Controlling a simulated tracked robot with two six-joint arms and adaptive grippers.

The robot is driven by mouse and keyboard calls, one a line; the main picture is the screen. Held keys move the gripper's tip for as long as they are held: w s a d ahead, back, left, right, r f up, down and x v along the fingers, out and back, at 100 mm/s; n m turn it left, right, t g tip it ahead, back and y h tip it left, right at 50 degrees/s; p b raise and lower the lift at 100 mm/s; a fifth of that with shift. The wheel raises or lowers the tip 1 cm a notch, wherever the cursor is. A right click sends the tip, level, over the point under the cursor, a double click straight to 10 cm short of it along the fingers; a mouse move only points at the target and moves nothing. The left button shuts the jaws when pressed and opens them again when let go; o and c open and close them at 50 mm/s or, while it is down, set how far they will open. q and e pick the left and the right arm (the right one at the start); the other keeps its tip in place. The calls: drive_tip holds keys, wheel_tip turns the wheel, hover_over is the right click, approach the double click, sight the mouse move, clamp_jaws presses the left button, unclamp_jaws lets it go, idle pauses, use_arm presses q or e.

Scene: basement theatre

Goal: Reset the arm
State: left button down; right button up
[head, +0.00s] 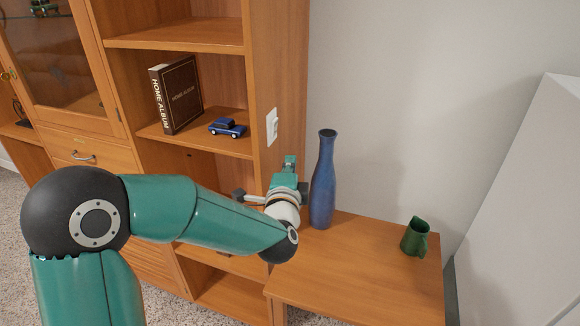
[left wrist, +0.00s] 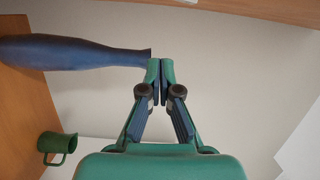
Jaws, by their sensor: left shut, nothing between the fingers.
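My left arm reaches in from the left in the head view. Its gripper (head: 290,162) points away from me, beside the tall wooden shelf unit and left of the blue vase. In the left wrist view the same gripper (left wrist: 160,68) is shut, its fingertips together with nothing between them. The blue vase (head: 323,182) stands upright on the small wooden table (head: 350,290). In the left wrist view the vase (left wrist: 75,52) lies sideways across the picture, its mouth close to the fingertips; I cannot tell whether they touch. My right gripper is in neither view.
A green mug (head: 414,238) stands on the table's right part. The shelf unit (head: 280,80) holds a brown album (head: 178,95) and a blue toy car (head: 227,127). A white switch plate (head: 272,126) is on its side. A white slanted surface (head: 530,210) is at right. The table's front is clear.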

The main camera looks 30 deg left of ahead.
use_arm(q)
drive_tip(key=shift+w+f, duration=0.1)
idle(0.3)
drive_tip(key=s+d+f+n+g+h, duration=0.2)
drive_tip(key=d+f, duration=0.1)
drive_tip(key=f, duration=0.6)
drive_tip(key=s+d+f+n+g+h, duration=0.2)
drive_tip(key=d+f+h, duration=0.1)
drive_tip(key=f, duration=0.7)
drive_tip(key=s+d+f+n+g+h, duration=0.2)
drive_tip(key=d+f, duration=0.3)
drive_tip(key=f, duration=0.4)
drive_tip(key=shift+s+d+f+g+h, duration=0.1)
drive_tip(key=shift+s+f+g+h, duration=0.2)
drive_tip(key=shift+f+g+h, duration=0.15)
drive_tip(key=s+d+f+n+g+h, duration=0.2)
drive_tip(key=s+d+f+n+g, duration=0.2)
drive_tip(key=s+f, duration=0.3)
drive_tip(key=s+d+f+n+g+h, duration=0.1)
drive_tip(key=s+d+f+n+g, duration=0.3)
drive_tip(key=s, duration=1)
wheel_tip(320, 180, down, 3)
drive_tip(key=shift+s+f+g+h, duration=0.15)
drive_tip(key=shift+s+g+h, duration=0.1)
drive_tip(key=shift+g+h, duration=0.1)
drive_tip(key=shift+a+n, duration=0.1)
drive_tip(key=shift+n, duration=0.2)
